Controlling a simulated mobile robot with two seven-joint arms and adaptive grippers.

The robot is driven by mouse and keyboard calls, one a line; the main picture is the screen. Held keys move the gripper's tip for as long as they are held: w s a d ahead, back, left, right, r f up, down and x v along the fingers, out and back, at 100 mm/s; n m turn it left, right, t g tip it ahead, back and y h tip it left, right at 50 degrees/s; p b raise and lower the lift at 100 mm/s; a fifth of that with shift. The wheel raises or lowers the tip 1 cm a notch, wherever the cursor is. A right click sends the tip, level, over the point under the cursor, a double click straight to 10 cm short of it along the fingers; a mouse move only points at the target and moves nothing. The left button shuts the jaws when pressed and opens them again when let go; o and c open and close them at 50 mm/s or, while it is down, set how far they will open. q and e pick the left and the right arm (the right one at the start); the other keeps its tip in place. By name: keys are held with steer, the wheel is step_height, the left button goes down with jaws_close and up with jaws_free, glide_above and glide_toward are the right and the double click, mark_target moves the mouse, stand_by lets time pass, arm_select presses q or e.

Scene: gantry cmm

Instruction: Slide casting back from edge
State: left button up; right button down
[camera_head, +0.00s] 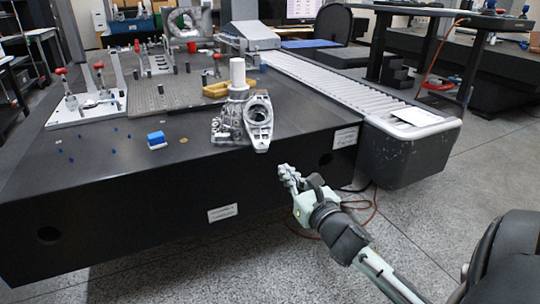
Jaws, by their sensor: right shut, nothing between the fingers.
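The casting (258,119) is a silver-grey metal part on the black table (185,185). It lies at the front edge, and its lower end reaches to the edge or slightly past it. Another silver housing stands directly behind and left of it; I cannot tell whether the two are joined. My right gripper (286,172) is shut and empty. It is in front of the table's front face, below and to the right of the casting, and appears apart from it. My left gripper is not in view.
A white cylinder (237,73) stands behind the casting. A blue block (156,140) lies on the table to the left. Yellow blocks (217,89) and a fixture plate (172,92) are farther back. A ribbed guideway (325,82) runs along the right side.

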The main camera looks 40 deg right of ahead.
mark_target(266, 149)
steer(key=x, duration=0.9)
steer(key=shift+w+d, duration=0.1)
steer(key=shift+w, duration=0.05)
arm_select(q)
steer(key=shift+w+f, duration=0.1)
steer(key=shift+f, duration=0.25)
